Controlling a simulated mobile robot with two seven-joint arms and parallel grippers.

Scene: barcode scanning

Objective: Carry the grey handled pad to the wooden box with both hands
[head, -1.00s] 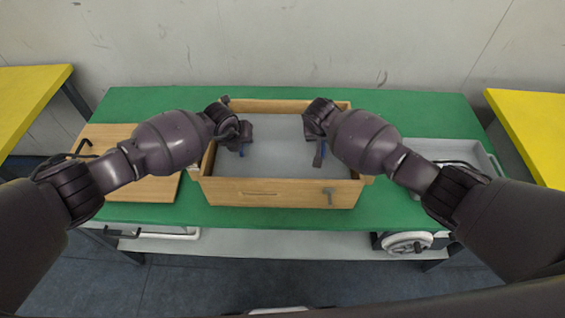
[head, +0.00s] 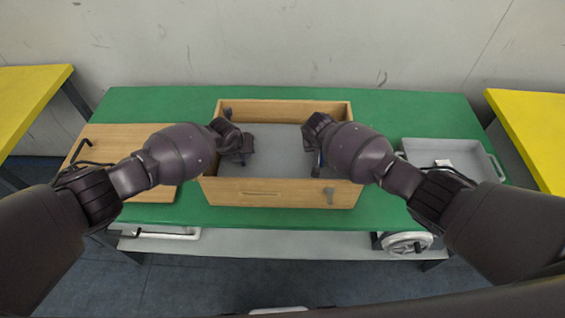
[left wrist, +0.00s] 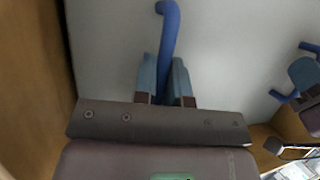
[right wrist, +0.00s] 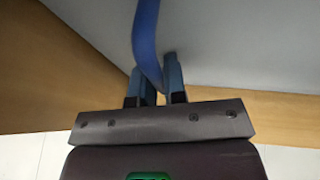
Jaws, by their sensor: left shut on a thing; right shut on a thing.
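The grey pad (head: 278,140) lies level within the walls of the wooden box (head: 265,192) on the green table. My left gripper (head: 243,160) is shut on the pad's left blue handle, which passes between its fingers in the left wrist view (left wrist: 167,35). My right gripper (head: 318,165) is shut on the right blue handle, seen in the right wrist view (right wrist: 146,40). The pad's grey surface also fills much of the left wrist view (left wrist: 110,45). My arms hide parts of the pad and box sides. I cannot tell whether the pad touches the box floor.
A wooden board (head: 150,192) with a black handle (head: 82,150) lies left of the box on the green table (head: 410,115). A grey tray (head: 485,160) with a small white item (head: 444,163) stands right. Yellow tables (head: 530,125) flank both sides. The back strip is clear.

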